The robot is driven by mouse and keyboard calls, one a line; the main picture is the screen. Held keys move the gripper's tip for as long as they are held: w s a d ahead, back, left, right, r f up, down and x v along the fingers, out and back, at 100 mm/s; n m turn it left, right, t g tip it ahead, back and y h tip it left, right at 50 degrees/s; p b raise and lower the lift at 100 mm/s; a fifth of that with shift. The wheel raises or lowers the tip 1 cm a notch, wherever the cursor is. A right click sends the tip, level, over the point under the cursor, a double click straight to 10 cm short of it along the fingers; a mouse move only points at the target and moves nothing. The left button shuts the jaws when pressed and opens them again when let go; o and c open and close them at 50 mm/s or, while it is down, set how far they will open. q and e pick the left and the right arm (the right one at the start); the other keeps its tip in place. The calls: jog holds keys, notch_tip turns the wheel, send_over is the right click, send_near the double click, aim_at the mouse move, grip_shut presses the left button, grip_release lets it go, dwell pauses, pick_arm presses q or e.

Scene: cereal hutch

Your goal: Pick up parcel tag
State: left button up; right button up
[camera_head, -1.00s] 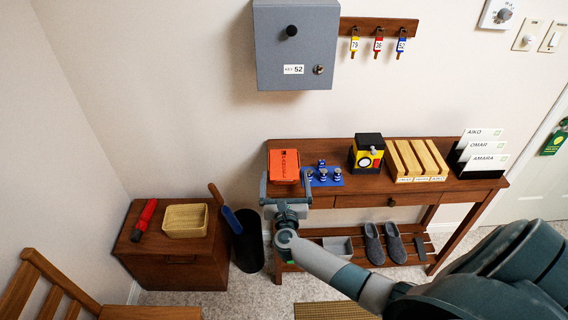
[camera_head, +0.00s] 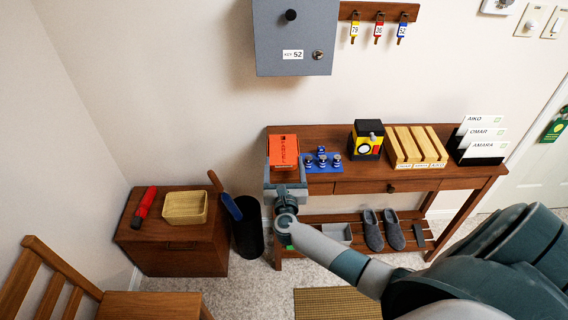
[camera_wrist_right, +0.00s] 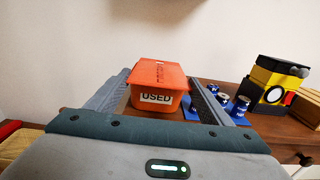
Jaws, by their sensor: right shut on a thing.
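My right gripper (camera_head: 286,172) is at the front left edge of the console table, with its fingers on either side of an orange box (camera_head: 283,148) labelled "USED". In the right wrist view the box (camera_wrist_right: 158,85) sits between the two fingers, and the gripper is shut on it. The box appears to rest on the table. A green tag (camera_head: 553,130) hangs on the door at the far right; its lettering is too small to read, so I cannot tell whether it is the parcel tag. My left gripper is not in view.
Blue-and-silver pieces on a blue base (camera_head: 323,161) stand close right of the box. Beyond are a yellow-black box (camera_head: 367,139), a wooden slotted rack (camera_head: 416,146) and a card holder (camera_head: 482,160). A grey key cabinet (camera_head: 294,35) hangs above. A low chest (camera_head: 170,255) stands left.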

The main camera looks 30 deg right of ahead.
jog(key=r, duration=0.3)
jog(key=shift+s+d+r+b, duration=0.2)
jog(key=shift+r+b, duration=0.2)
jog(key=s+d+r+b, duration=0.1)
jog(key=s+d+r, duration=0.5)
jog(key=s+d, duration=0.1)
jog(key=shift+s+d+r, duration=0.25)
jog(key=shift+d+r, duration=0.15)
jog(key=shift+d, duration=0.25)
